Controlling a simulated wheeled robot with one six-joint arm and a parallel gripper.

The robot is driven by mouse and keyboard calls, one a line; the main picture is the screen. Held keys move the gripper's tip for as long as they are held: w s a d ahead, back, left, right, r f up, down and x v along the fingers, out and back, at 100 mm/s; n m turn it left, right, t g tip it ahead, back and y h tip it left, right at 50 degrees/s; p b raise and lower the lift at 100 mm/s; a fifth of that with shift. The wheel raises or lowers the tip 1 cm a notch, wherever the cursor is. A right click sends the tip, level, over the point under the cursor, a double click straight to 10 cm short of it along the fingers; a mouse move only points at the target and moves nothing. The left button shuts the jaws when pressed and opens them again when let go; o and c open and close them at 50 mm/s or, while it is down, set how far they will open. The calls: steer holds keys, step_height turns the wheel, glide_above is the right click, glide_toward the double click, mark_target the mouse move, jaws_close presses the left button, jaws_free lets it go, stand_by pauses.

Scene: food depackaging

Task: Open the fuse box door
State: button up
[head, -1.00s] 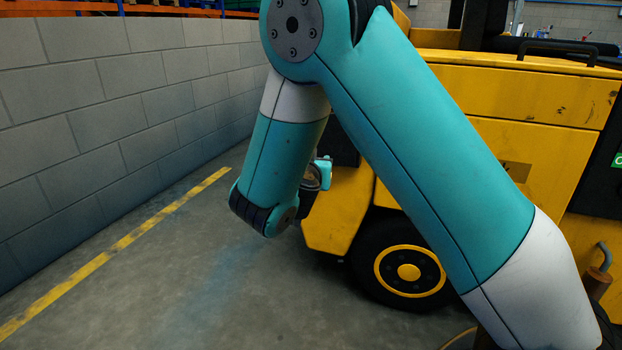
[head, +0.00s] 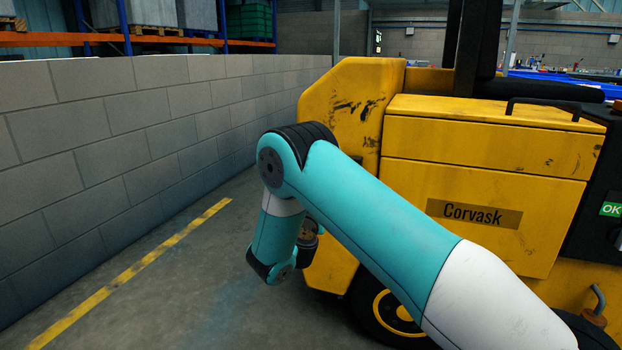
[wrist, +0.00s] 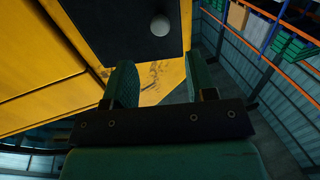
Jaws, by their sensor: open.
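In the wrist view, a dark flat panel (wrist: 112,22) with a pale round knob (wrist: 160,25) sits on yellow bodywork at the top. It looks like the fuse box door and appears shut. My gripper (wrist: 159,74) is open and empty, with its two green fingers apart. The knob lies beyond the fingertips, roughly in line with the gap between them, and nothing touches it. In the head view, my arm hides the gripper's fingers and I cannot make out the knob. The yellow vehicle (head: 480,140) marked Corvask stands at the right.
A grey block wall (head: 120,150) runs along the left. A yellow floor line (head: 130,265) runs beside it, with clear floor between line and vehicle. A black panel with a green OK sign (head: 611,209) is at the right edge. Racks (head: 150,35) stand behind the wall.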

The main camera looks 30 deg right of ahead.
steer(key=x, duration=0.8)
steer(key=shift+w, duration=0.15)
steer(key=shift+d, duration=0.1)
steer(key=shift+c, duration=0.4)
jaws_close()
